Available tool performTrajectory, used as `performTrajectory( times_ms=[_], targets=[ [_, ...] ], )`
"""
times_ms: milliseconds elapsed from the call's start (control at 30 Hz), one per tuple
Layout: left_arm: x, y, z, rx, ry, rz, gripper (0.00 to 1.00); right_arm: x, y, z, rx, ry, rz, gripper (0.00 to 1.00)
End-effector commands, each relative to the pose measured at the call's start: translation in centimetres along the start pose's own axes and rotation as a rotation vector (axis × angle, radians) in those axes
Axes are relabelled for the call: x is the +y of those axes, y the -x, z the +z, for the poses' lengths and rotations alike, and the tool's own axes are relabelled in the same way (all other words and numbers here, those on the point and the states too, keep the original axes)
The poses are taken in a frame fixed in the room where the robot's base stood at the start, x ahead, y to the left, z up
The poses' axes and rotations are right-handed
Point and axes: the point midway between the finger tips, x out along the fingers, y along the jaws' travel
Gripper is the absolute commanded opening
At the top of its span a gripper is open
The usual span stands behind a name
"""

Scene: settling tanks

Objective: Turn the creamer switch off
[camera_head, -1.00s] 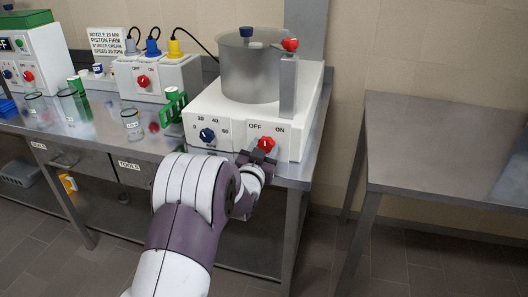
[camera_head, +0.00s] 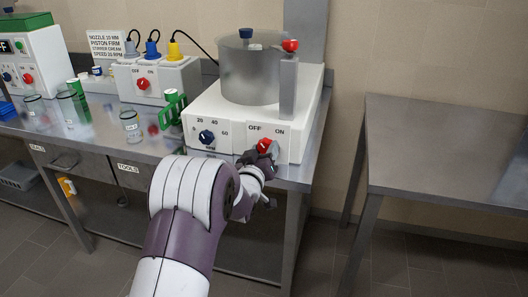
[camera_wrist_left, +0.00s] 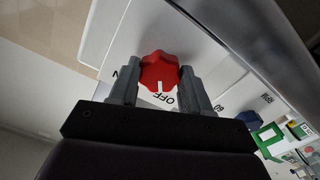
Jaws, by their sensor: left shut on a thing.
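The creamer (camera_head: 235,112) is a white box with a metal pot on top, standing at the right end of the steel table. Its front carries a red switch knob (camera_head: 264,145) between the labels OFF and ON. My left gripper (camera_head: 266,150) is at this knob, with its fingers shut on it. In the left wrist view, the red knob (camera_wrist_left: 159,70) sits between the two fingertips (camera_wrist_left: 158,84). Its white mark points to the OFF label; most of ON is hidden behind a finger. My right gripper is not in view.
A blue dial (camera_head: 207,137) is left of the knob on the same face. Another white box with a red switch (camera_head: 143,84) stands further left. Glass beakers (camera_head: 131,125) and a green rack (camera_head: 172,110) stand on the table. A bare steel table (camera_head: 450,150) is at the right.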

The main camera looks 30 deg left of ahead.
Motion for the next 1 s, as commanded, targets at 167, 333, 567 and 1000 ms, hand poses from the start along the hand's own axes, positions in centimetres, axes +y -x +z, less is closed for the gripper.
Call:
performTrajectory(
  times_ms=[167, 333, 567, 1000],
  targets=[
    [0.0, 0.0, 0.1, -0.002, 0.008, -0.001, 0.17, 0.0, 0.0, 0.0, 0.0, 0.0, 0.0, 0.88],
    [0.0, 0.0, 0.1, -0.002, 0.007, -0.001, 0.17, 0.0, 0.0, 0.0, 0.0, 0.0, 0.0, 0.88],
    [0.0, 0.0, 0.1, -0.002, 0.006, -0.001, 0.73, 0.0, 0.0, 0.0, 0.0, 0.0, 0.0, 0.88],
    [0.0, 3.4, -0.1, -0.001, 0.005, -0.001, 0.73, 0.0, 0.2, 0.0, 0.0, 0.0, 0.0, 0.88]
  ],
)
